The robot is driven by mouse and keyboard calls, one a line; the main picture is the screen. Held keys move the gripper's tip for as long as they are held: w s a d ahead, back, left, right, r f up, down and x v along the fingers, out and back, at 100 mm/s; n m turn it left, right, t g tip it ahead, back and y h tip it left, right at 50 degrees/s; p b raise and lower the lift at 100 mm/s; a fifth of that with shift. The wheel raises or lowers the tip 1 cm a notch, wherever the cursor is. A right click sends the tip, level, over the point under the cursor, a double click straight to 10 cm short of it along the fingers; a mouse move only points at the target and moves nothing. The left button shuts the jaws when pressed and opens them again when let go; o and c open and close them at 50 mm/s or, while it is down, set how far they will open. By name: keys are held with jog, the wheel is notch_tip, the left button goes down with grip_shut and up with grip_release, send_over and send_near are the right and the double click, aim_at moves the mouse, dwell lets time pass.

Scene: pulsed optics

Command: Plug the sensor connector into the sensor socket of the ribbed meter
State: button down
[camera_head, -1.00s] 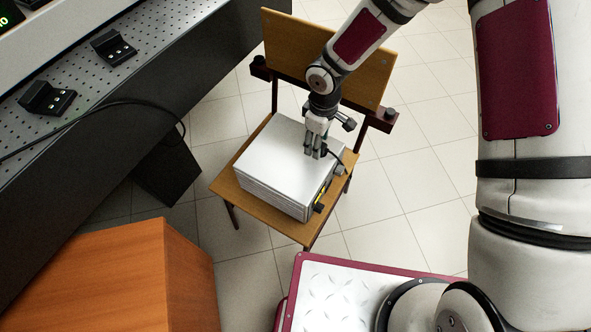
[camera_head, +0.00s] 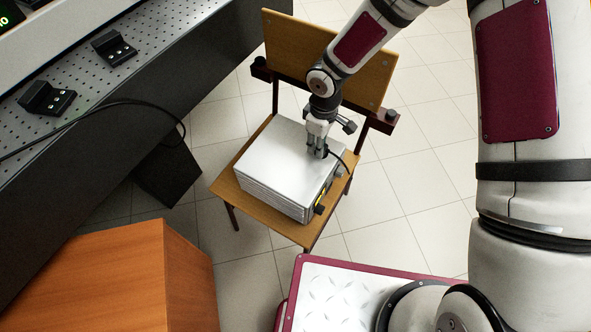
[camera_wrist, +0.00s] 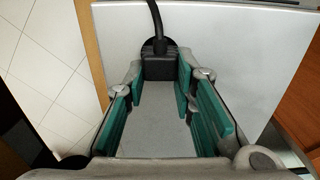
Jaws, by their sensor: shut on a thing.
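A grey box with ribbed sides, the ribbed meter (camera_head: 275,160), lies on the seat of a wooden chair. My gripper (camera_head: 318,152) points down over the right part of its top. In the wrist view my gripper (camera_wrist: 160,75) is shut on a black connector (camera_wrist: 160,68), which sits between the green-lined fingers near their tips. A black cable (camera_wrist: 156,18) runs from it, and the cable also shows in the head view (camera_head: 338,156). The pale lid of the meter (camera_wrist: 225,60) lies behind the connector. I cannot make out the sensor socket.
The wooden chair (camera_head: 233,200) has a tall backrest (camera_head: 285,48) behind the meter. A dark bench with a perforated top (camera_head: 150,30) stands at left, an orange wooden block (camera_head: 110,280) at lower left. Tiled floor (camera_head: 420,180) is free to the right.

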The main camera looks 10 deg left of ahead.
jog(key=shift+r+p, duration=1.85)
jog(key=shift+r, duration=1.25)
